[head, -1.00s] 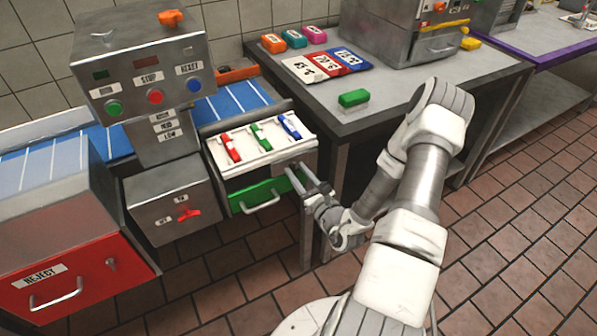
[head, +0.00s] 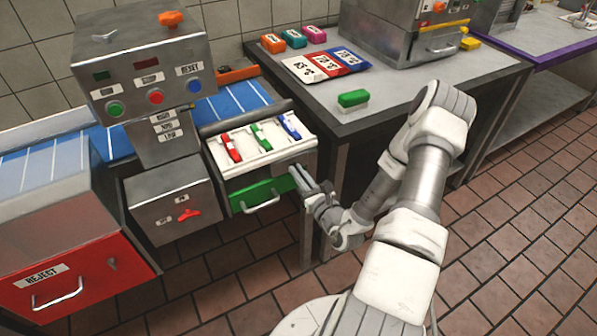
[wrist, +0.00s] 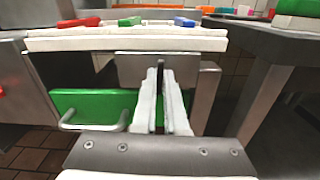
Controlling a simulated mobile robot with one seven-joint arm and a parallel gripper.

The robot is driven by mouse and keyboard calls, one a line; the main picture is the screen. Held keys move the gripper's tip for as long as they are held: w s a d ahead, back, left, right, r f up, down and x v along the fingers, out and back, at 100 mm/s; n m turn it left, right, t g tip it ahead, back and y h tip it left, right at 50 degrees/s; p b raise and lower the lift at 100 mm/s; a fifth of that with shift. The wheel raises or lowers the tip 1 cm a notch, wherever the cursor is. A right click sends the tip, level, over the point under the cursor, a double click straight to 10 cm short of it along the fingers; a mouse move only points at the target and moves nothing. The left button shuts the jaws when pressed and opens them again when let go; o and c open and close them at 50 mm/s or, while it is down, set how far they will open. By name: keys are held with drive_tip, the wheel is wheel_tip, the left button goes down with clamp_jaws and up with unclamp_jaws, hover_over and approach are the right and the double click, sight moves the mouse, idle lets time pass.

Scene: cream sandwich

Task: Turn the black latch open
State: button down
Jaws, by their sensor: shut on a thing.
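The black latch (wrist: 160,70) shows as a thin dark upright piece between my gripper's fingertips in the wrist view, on the metal front above a green drawer (wrist: 88,103). Most of it is hidden by the fingers. My gripper (wrist: 162,78) is shut on it. In the head view my gripper (head: 297,174) is at the right end of the green drawer (head: 262,192), below the white tray, and the latch cannot be made out there.
A white tray (head: 262,158) with red, green and blue clips sits above the green drawer. A metal box with a red knob (head: 188,214) stands to the left. The grey table (head: 400,105) is close on the right, with its leg near my gripper.

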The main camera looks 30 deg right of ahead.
drive_tip(key=shift+d+f+m+p, duration=0.1)
drive_tip(key=shift+m+p, duration=1.8)
drive_tip(key=shift+m, duration=2.3)
drive_tip(key=shift+d+f+m+p, duration=0.1)
drive_tip(key=shift+m+p, duration=1.75)
drive_tip(key=shift+m, duration=2.35)
drive_tip(key=c, duration=1)
unclamp_jaws()
drive_tip(key=shift+o, duration=0.2)
